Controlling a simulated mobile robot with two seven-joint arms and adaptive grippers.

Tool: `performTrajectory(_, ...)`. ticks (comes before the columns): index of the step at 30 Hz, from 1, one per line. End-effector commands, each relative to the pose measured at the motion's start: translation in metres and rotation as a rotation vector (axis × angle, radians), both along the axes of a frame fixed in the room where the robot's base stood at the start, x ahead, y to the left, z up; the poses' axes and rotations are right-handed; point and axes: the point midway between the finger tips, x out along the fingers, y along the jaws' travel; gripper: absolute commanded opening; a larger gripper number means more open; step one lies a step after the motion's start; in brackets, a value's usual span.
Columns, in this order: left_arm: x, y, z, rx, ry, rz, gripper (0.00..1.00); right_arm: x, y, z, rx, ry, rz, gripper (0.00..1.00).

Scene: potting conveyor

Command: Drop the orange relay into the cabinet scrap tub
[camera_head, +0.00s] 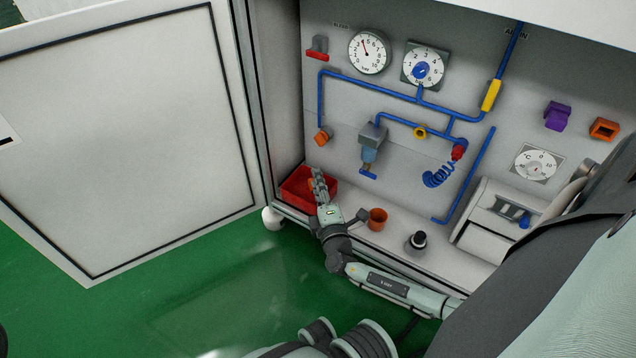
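The scrap tub, a red open tub (294,196), sits on the cabinet floor at its left front corner. My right gripper (317,174) reaches over the tub, its fingers pointing to the back panel. Its fingers are seen from behind and are too small to tell whether they hold anything. An orange block (604,129) with a dark face sits on the back panel at the far right; it may be the orange relay, but I cannot tell. No loose orange relay shows clearly at the gripper or in the tub, whose inside is partly hidden. My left gripper is out of view.
An orange-brown cup (377,220) and a black-topped knob (418,240) stand on the cabinet floor right of my gripper. Blue pipes (370,83), gauges (369,53) and a purple block (557,115) are on the panel. The cabinet door (120,140) stands open at left.

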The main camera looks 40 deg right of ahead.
Motion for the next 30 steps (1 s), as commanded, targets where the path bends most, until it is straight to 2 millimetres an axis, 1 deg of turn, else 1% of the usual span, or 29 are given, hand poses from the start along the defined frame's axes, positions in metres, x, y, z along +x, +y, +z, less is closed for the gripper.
performTrajectory(2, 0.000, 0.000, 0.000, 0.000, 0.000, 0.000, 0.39, 0.000, 0.000, 0.000, 0.000, 0.000, 0.000, 0.42)
performTrajectory(9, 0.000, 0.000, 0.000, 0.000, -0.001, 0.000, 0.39, 0.000, 0.000, 0.000, 0.000, 0.001, 0.000, 0.42)
performTrajectory(13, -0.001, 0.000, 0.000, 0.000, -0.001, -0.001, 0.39, 0.000, 0.000, 0.006, 0.002, -0.001, -0.001, 0.42)
performTrajectory(17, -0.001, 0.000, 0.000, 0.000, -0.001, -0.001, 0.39, 0.000, 0.000, 0.026, 0.003, -0.003, 0.000, 0.42)
performTrajectory(24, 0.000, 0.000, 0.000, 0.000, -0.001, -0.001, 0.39, 0.000, 0.000, 0.073, 0.002, -0.003, 0.001, 0.42)
performTrajectory(27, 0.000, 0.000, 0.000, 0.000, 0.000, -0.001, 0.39, 0.000, 0.000, 0.087, 0.002, -0.002, -0.001, 0.42)
performTrajectory(30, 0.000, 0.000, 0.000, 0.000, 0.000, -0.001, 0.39, 0.000, 0.001, 0.096, 0.002, 0.000, 0.001, 0.42)
